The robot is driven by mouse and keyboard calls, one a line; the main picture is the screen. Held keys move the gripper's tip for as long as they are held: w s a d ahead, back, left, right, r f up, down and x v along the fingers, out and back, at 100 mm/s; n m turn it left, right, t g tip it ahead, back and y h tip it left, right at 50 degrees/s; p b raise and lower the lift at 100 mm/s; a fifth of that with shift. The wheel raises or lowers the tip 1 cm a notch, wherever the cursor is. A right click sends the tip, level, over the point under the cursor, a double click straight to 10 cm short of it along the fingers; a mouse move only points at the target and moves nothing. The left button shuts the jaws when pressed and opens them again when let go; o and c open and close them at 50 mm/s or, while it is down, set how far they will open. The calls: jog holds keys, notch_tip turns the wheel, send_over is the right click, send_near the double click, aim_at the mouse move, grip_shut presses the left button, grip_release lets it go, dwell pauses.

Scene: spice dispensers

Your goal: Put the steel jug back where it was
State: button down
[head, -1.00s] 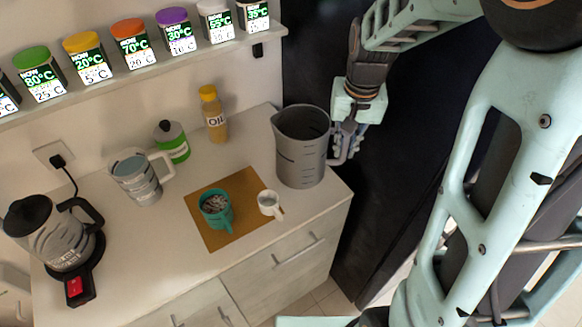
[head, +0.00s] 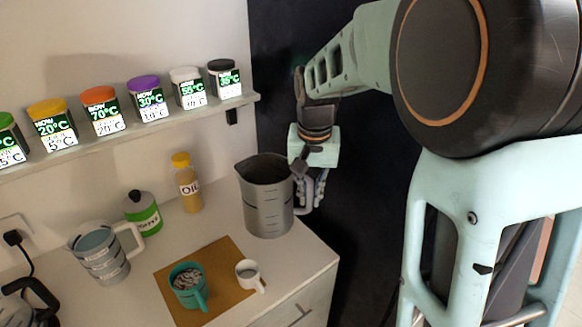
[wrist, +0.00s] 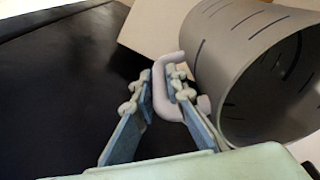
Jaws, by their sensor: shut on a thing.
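The steel jug (head: 268,205) is a tall grey vessel with measuring marks, upright at the right end of the counter in the head view. Its handle points right, toward my gripper (head: 311,190). In the wrist view the jug (wrist: 235,50) fills the upper right, and its pale handle (wrist: 166,85) lies between the fingers of my gripper (wrist: 162,90). My gripper is shut on the handle. Whether the jug's base touches the counter or hangs just above it, I cannot tell.
A brown mat (head: 222,262) carries a teal mug (head: 187,290) and a small white cup (head: 248,274). An oil bottle (head: 187,185), a green-banded jar (head: 142,214) and a clear measuring jug (head: 100,253) stand left. A shelf (head: 130,135) holds several spice jars. A dark panel (head: 345,230) stands right of the counter.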

jog(key=w+a+f+p, duration=0.1)
jog(key=w+f, duration=0.6)
jog(key=f, duration=0.3)
jog(key=shift+w, duration=0.1)
jog(key=shift+f, duration=0.1)
jog(key=c, duration=2.3)
grip_release()
jog(key=shift+f, duration=0.1)
jog(key=o, duration=0.4)
jog(key=shift+c, duration=0.2)
